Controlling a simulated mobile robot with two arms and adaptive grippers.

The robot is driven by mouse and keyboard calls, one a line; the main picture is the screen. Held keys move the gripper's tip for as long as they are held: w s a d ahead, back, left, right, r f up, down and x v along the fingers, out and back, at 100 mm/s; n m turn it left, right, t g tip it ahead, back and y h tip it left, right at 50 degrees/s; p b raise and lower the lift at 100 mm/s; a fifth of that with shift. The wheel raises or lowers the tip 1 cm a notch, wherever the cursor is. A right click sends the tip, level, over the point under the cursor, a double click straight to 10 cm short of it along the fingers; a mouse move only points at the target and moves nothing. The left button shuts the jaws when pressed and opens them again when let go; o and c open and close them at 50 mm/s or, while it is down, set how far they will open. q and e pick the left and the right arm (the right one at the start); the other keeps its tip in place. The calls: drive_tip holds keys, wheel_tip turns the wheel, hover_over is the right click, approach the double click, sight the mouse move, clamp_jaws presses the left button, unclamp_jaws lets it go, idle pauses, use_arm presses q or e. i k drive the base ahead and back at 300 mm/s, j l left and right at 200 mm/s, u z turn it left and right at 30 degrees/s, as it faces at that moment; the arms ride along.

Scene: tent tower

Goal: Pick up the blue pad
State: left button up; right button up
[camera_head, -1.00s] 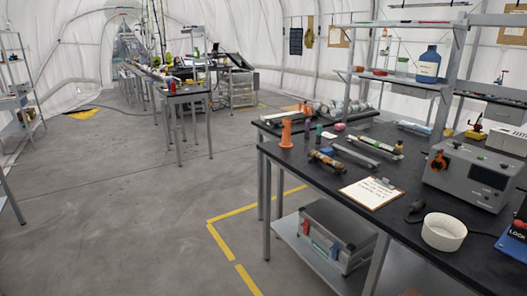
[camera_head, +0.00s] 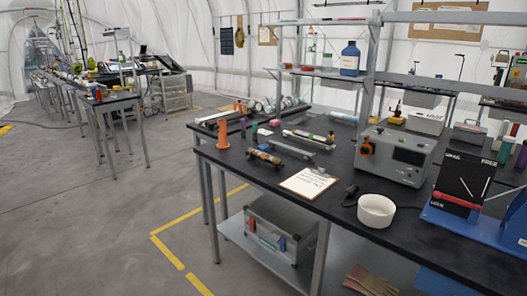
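A small flat light-blue item (camera_head: 343,117), which looks like the blue pad, lies toward the back of the black workbench (camera_head: 335,215), below the shelf rack. It is small at this distance, so its details cannot be told. Neither of my grippers is in view.
On the bench are a clipboard (camera_head: 307,182), a white bowl (camera_head: 376,211), a grey instrument box (camera_head: 396,155), an orange holder (camera_head: 222,134) and several tubes. A blue stand (camera_head: 470,225) is at the right. Gloves (camera_head: 371,281) lie on the lower shelf. The floor at left is clear.

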sight(265, 148)
drive_tip(key=i+j+z, duration=0.15)
drive_tip(key=i+j, duration=0.25)
drive_tip(key=i+j+z, duration=0.1)
drive_tip(key=i+j, duration=0.3)
drive_tip(key=j, duration=0.15)
drive_tip(key=i+j+z, duration=0.15)
drive_tip(key=i+j, duration=0.2)
drive_tip(key=j, duration=0.15)
